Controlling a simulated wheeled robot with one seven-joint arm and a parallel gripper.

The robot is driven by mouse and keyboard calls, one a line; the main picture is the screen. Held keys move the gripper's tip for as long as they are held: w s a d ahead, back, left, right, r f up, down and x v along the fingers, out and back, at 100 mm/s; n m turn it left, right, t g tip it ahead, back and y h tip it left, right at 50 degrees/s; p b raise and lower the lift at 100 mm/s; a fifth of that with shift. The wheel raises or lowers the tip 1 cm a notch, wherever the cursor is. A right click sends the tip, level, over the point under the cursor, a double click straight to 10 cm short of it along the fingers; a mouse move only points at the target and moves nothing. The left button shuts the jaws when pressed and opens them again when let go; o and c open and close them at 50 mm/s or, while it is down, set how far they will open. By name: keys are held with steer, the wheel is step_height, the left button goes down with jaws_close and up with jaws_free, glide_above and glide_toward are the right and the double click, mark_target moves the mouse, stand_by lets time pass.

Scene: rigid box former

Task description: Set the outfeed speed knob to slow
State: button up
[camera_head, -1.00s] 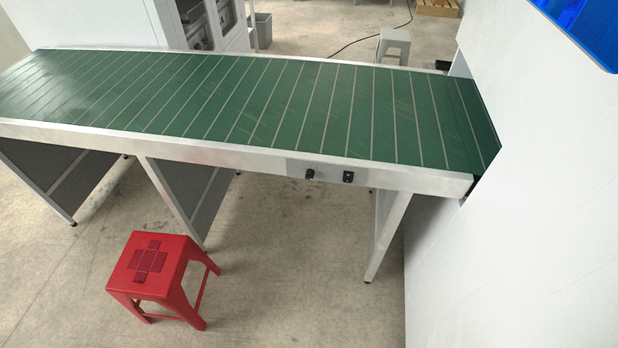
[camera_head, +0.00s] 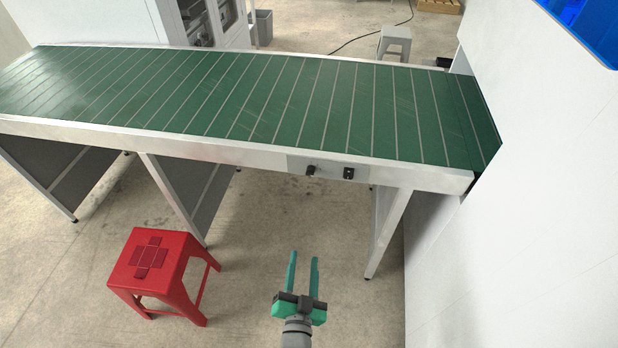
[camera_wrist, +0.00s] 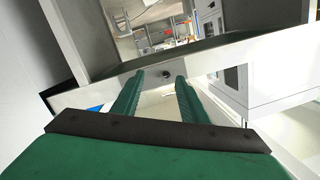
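The black outfeed speed knob (camera_head: 310,170) sits on the grey control panel (camera_head: 329,168) on the conveyor's front rail. A small black switch (camera_head: 349,173) is to its right. My gripper (camera_head: 303,258) has two green fingers, parted and empty, below and in front of the panel, apart from it. The knob's pointer and any speed markings are too small to read.
The green-belted conveyor (camera_head: 250,100) spans the view and runs into a white wall at right (camera_head: 540,190). A red stool (camera_head: 160,265) stands on the floor at left. A conveyor leg (camera_head: 388,235) is right of my gripper. The floor in between is clear.

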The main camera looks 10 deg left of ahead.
mark_target(310, 175)
steer(key=w+r+m, duration=0.1)
steer(key=w+r, duration=0.2)
steer(key=w, duration=1)
steer(key=w+a+r+m+t+h, duration=0.1)
steer(key=w+r, duration=0.1)
steer(key=w, duration=1.1)
steer(key=shift+r+m, duration=0.3)
steer(key=shift+r, duration=0.1)
jaws_close()
